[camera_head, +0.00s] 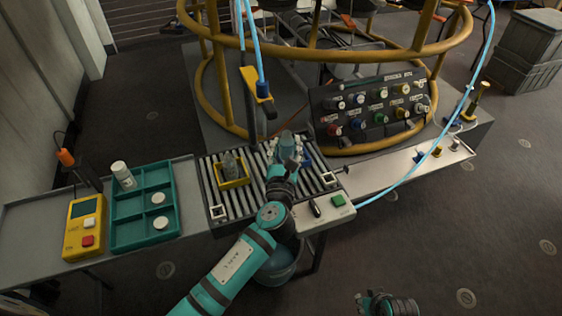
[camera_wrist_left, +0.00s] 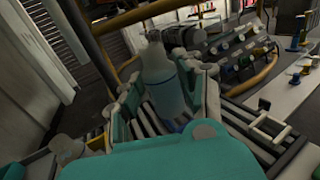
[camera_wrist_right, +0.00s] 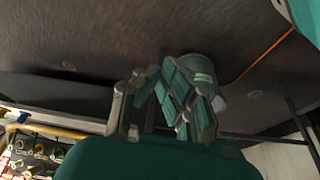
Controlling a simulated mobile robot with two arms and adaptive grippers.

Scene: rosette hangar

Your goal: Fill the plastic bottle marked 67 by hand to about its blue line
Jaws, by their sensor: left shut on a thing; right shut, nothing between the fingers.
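My left gripper (camera_head: 287,163) is over the roller conveyor (camera_head: 212,196), shut on a translucent bottle (camera_wrist_left: 161,80). In the left wrist view the bottle stands between the fingers, bluish in its body and paler at the neck. I cannot read a number or make out a blue line on it. A second bottle (camera_head: 229,161) stands in a yellow holder (camera_head: 234,182) to the left on the rollers. A yellow filling head (camera_head: 258,88) on a blue hose (camera_head: 259,45) hangs above and behind. My right gripper (camera_wrist_right: 170,75) is shut and empty, low at the front, away from the conveyor.
A teal tray (camera_head: 128,236) holds a white bottle (camera_head: 122,174) and white discs. A yellow box (camera_head: 84,227) with red and white buttons is beside it. A green button (camera_head: 338,200) is at the conveyor's front right. A control panel (camera_head: 372,108) stands behind. A bucket (camera_head: 274,270) is below.

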